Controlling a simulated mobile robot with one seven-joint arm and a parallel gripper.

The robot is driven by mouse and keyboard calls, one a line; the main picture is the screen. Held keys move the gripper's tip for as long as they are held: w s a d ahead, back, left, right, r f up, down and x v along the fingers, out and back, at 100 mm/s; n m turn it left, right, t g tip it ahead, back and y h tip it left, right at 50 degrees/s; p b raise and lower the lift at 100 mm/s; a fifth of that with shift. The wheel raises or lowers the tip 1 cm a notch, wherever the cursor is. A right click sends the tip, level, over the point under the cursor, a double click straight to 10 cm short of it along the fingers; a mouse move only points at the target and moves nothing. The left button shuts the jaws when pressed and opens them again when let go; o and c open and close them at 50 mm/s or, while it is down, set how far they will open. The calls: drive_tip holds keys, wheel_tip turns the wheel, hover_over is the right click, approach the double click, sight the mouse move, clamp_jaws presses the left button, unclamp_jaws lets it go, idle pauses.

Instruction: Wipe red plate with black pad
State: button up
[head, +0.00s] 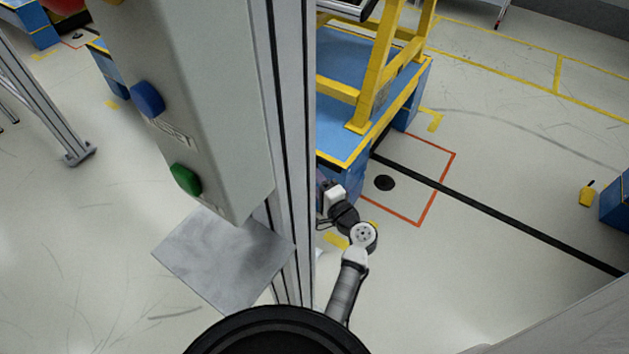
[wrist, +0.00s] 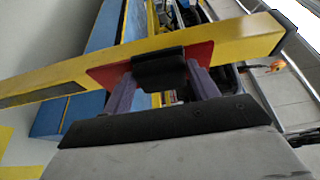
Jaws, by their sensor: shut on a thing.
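In the wrist view, the red plate (wrist: 105,75) lies against the face of a yellow beam (wrist: 228,42). The black pad (wrist: 160,68) is in front of the plate and covers its middle; red shows on both sides of the pad. My gripper (wrist: 160,75) is shut on the black pad, one purple-grey finger at each side. The pad looks to be at or very near the plate; I cannot tell whether they touch. In the head view, the plate, pad and gripper are hidden behind a metal post; only part of my arm shows.
In the head view, the metal post (head: 292,120) with a grey button box (head: 205,90) and a metal shelf plate (head: 222,258) stands close before me. Behind it is a blue platform with a yellow frame (head: 375,75).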

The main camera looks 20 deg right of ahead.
drive_tip(key=w+d+b, duration=0.2)
drive_tip(key=d, duration=0.1)
drive_tip(key=shift+w+d, duration=0.15)
drive_tip(key=shift+w, duration=0.05)
idle(0.3)
drive_tip(key=s+d, duration=0.3)
drive_tip(key=s, duration=0.1)
drive_tip(key=shift+s+d, duration=0.35)
drive_tip(key=shift+s, duration=0.05)
idle(0.3)
drive_tip(key=shift+s+d, duration=0.95)
drive_tip(key=shift+s, duration=0.25)
